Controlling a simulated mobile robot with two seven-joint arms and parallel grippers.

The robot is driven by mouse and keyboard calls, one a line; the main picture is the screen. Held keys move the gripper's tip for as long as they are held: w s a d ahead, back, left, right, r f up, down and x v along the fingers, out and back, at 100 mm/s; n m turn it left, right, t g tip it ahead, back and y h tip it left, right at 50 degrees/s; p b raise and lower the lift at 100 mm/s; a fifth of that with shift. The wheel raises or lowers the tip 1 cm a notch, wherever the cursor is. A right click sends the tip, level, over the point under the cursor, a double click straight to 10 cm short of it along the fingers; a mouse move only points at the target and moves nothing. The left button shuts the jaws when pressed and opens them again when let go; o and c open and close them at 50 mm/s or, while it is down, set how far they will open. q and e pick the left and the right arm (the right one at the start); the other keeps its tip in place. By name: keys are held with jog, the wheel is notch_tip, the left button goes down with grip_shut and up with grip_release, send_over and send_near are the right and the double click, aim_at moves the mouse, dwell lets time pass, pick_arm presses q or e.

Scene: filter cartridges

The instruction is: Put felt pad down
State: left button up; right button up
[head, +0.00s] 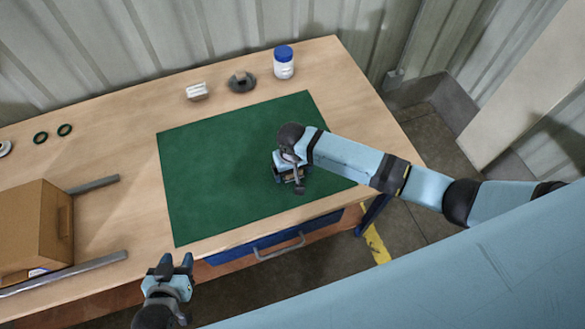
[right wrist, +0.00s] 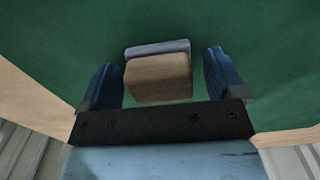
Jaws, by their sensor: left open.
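The felt pad, a brown block with a grey-blue layer along its far side (right wrist: 158,80), is on or just above the green mat (head: 215,170) in the right wrist view. My right gripper (right wrist: 162,78) has one finger on each side of it, with a gap showing at the right finger and little at the left. In the head view the right gripper (head: 290,178) is low over the right part of the mat and mostly hides the pad. My left gripper (head: 174,262) is open and empty in front of the table's front edge.
A blue-lidded white jar (head: 284,63), a dark round piece with a brown top (head: 241,82) and a white block (head: 197,91) stand behind the mat. A cardboard box (head: 30,230), grey bars (head: 93,185) and green rings (head: 64,130) are at left. The mat's left part is clear.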

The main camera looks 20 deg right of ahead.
jog(key=shift+r, duration=0.1)
notch_tip(320, 180, up, 12)
jog(key=s+a+f+t+y, duration=0.1)
jog(key=s+f, duration=0.1)
jog(key=s+a+f+t+y, duration=0.1)
jog(key=s+f+t+y, duration=0.1)
jog(key=s+a+f+n+t+y, duration=0.1)
jog(key=s+f, duration=0.1)
jog(key=shift+s+a+f, duration=0.1)
jog(key=shift+s+f, duration=0.25)
jog(key=shift+s, duration=0.05)
jog(key=s+d+t, duration=0.1)
jog(key=s+t, duration=0.1)
jog(key=s+d+f+t, duration=0.1)
jog(key=s, duration=0.1)
jog(key=shift+d+f+n, duration=0.1)
jog(key=shift+d+n, duration=0.2)
jog(key=s+d+n+t, duration=0.1)
jog(key=s+d+t, duration=0.3)
jog(key=s+d, duration=0.2)
jog(key=shift+s+r+h, duration=0.2)
jog(key=shift+r+h, duration=0.1)
jog(key=shift+h, duration=0.1)
